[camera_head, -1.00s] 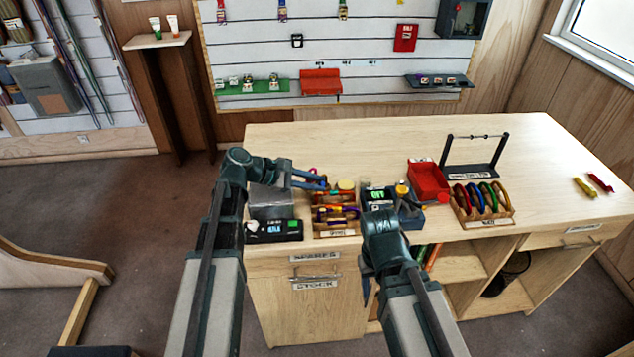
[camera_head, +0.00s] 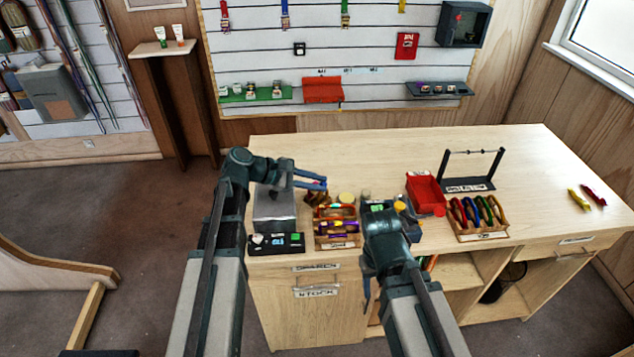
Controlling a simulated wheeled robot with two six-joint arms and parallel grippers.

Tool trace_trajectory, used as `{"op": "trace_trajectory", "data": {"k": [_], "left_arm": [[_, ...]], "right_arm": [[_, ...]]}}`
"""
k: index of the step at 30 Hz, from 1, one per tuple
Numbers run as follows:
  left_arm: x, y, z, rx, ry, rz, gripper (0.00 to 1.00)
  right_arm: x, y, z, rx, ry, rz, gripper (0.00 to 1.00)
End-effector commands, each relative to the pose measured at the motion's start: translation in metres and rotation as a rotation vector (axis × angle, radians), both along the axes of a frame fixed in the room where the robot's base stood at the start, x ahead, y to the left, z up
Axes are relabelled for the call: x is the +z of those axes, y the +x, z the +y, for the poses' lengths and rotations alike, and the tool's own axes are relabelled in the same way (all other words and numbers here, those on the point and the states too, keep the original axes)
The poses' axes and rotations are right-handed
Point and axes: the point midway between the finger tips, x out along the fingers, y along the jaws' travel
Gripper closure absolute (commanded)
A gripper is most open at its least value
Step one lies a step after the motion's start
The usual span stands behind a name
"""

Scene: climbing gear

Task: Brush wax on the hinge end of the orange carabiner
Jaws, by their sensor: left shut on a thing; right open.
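My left gripper (camera_head: 312,183) reaches in over the bins at the left front of the workbench. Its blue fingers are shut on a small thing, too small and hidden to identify. My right gripper (camera_head: 368,290) hangs low in front of the bench front, mostly hidden by my own wrist, and is open. I cannot tell for certain which is the orange one. No wax or brush can be made out with certainty.
A wooden bin (camera_head: 337,242) with colourful small items, a grey box (camera_head: 275,207) and a black tray (camera_head: 277,243) crowd the bench's left front. A red bin (camera_head: 425,190) and a black stand (camera_head: 468,185) are further right. The bench's back is clear.

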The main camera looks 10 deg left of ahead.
Motion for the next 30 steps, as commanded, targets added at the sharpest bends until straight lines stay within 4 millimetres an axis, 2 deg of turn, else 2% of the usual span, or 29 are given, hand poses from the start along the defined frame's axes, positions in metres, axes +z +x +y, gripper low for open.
{"op": "trace_trajectory", "data": {"k": [5,15,30], "left_arm": [[0.004,0.0,0.0,0.0,0.0,0.0,1.0],[0.031,0.0,0.0,0.0,0.0,0.0,1.0],[0.03,0.0,0.0,0.0,0.0,0.0,1.0]], "right_arm": [[0.004,0.0,0.0,0.0,0.0,0.0,0.5],[0.031,0.0,0.0,0.0,0.0,0.0,0.5],[0.03,0.0,0.0,0.0,0.0,0.0,0.5]]}}
